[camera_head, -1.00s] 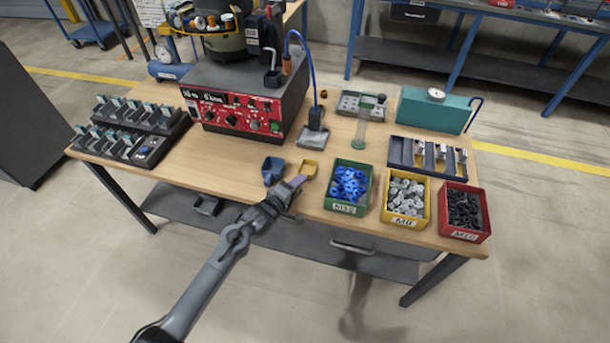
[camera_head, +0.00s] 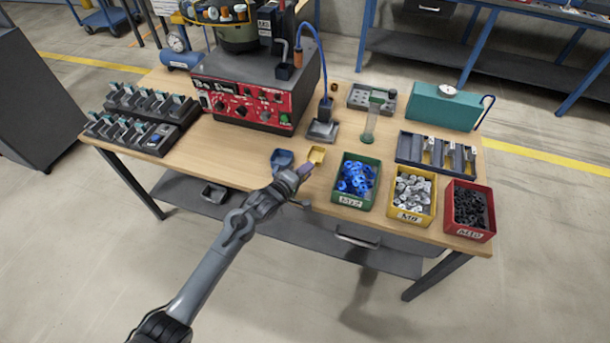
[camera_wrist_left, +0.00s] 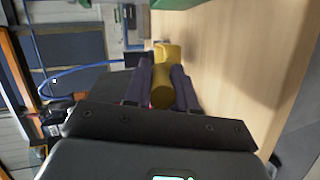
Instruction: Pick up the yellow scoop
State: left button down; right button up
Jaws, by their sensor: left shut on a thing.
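The yellow scoop (camera_head: 316,155) is at the front of the table, just left of the green bin. My left gripper (camera_head: 302,172) is at its near side, shut on its handle. In the left wrist view the scoop's yellow handle (camera_wrist_left: 162,90) lies between the two dark fingers of my left gripper (camera_wrist_left: 162,84), with the scoop's head beyond them. I cannot tell whether the scoop touches the table. My right gripper is not in view.
A green bin (camera_head: 350,201) of blue parts, a yellow bin (camera_head: 411,217) and a red bin (camera_head: 470,233) line the front right edge. The red control box (camera_head: 248,106) stands behind, with a grey pad (camera_head: 322,131) beside it. The table's front left (camera_head: 215,155) is clear.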

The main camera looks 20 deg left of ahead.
pick_arm(q)
jog(key=s+d+r+p, duration=0.2)
jog(key=s+d+r, duration=0.3)
jog(key=d, duration=0.5)
notch_tip(320, 180, up, 2)
jog(key=shift+d+r, duration=0.2)
jog(key=shift+r, duration=0.05)
dwell(1.2)
